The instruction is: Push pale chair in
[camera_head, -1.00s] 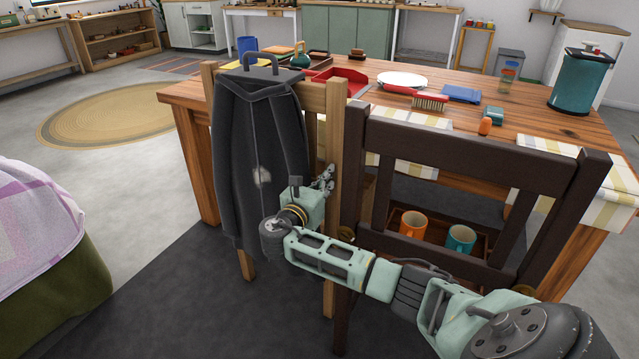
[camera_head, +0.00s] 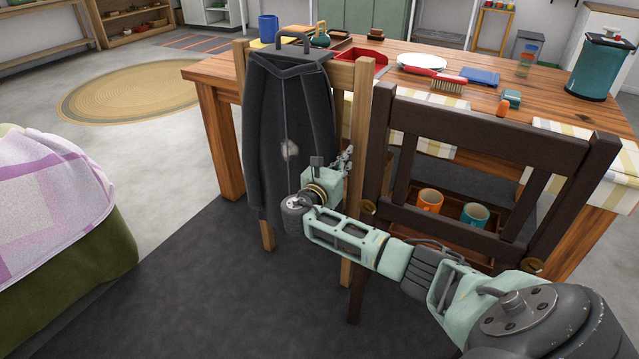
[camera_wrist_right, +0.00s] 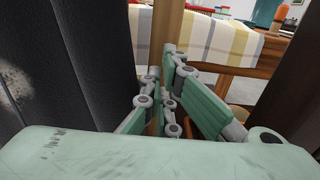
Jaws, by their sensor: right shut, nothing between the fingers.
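The pale wooden chair (camera_head: 360,118) stands at the near side of the wooden table (camera_head: 206,72), its back towards me. My right gripper (camera_head: 347,160) is shut and empty, beside the chair's right back post. In the right wrist view the gripper (camera_wrist_right: 165,95) shows in front of the pale post (camera_wrist_right: 168,35), with the dark garment to its left. I cannot tell whether the fingers touch the post. The chair's seat is hidden. My left gripper is not in view.
A dark brown chair (camera_head: 480,126) stands close on the right, with an orange mug (camera_head: 430,201) and a teal mug (camera_head: 474,216) beyond its back. A bed (camera_head: 60,215) is at the left. Floor left of the pale chair is clear.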

